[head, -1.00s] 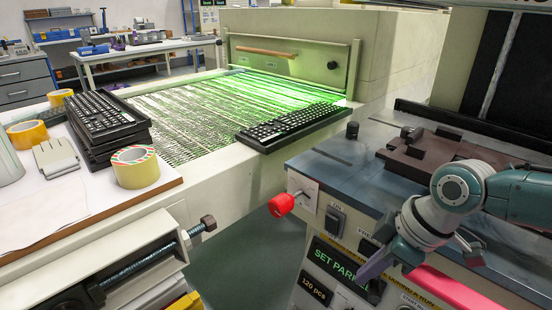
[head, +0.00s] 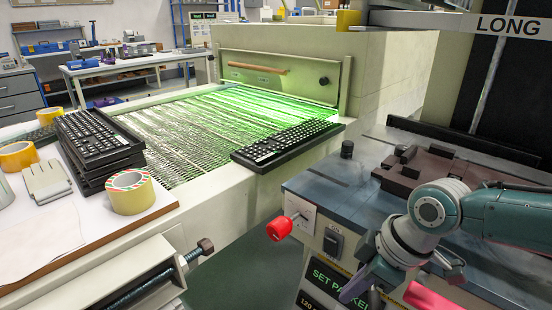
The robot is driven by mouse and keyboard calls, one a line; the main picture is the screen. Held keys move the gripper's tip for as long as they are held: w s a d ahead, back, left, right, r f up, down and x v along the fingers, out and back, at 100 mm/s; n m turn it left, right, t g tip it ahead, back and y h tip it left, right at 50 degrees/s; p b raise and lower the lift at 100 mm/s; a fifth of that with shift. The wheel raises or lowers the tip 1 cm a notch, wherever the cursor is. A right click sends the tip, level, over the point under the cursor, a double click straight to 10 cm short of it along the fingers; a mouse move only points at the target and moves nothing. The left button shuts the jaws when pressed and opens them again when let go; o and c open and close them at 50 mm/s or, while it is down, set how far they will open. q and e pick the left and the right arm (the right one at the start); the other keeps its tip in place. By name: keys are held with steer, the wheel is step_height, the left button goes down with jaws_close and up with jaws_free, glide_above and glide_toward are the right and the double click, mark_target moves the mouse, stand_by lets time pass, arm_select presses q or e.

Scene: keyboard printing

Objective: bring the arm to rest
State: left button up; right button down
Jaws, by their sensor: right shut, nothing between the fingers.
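My right arm comes in from the right in the head view, over the front of the printing machine (head: 330,187). My right gripper (head: 362,292) points down and left in front of the machine's panel, near the green-lit display (head: 336,283). Its fingers are shut with nothing visible between them, and the tips are partly cut off by the lower picture edge. My left gripper is out of the picture.
A black keyboard (head: 287,144) lies at the edge of the green-lit conveyor mesh (head: 215,125). Stacked keyboards (head: 98,140) and tape rolls (head: 130,192) stand on the left table. A red knob (head: 279,228) sticks out from the machine front, left of my gripper.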

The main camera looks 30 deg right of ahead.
steer(key=w+p+v, duration=0.1)
steer(key=p+v, duration=0.2)
steer(key=v, duration=0.7)
steer(key=s+a+r+m+p, duration=0.2)
steer(key=s+a+r+p, duration=0.5)
steer(key=s+a+r, duration=0.45)
arm_select(q)
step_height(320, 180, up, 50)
steer(key=p, duration=3.9)
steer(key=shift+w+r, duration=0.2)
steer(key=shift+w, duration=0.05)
arm_select(e)
step_height(320, 180, up, 41)
steer(key=s+m+h, duration=0.1)
steer(key=m+h, duration=0.1)
steer(key=shift+s+r+m, duration=0.15)
steer(key=shift+s+m, duration=0.1)
steer(key=shift+m, duration=0.15)
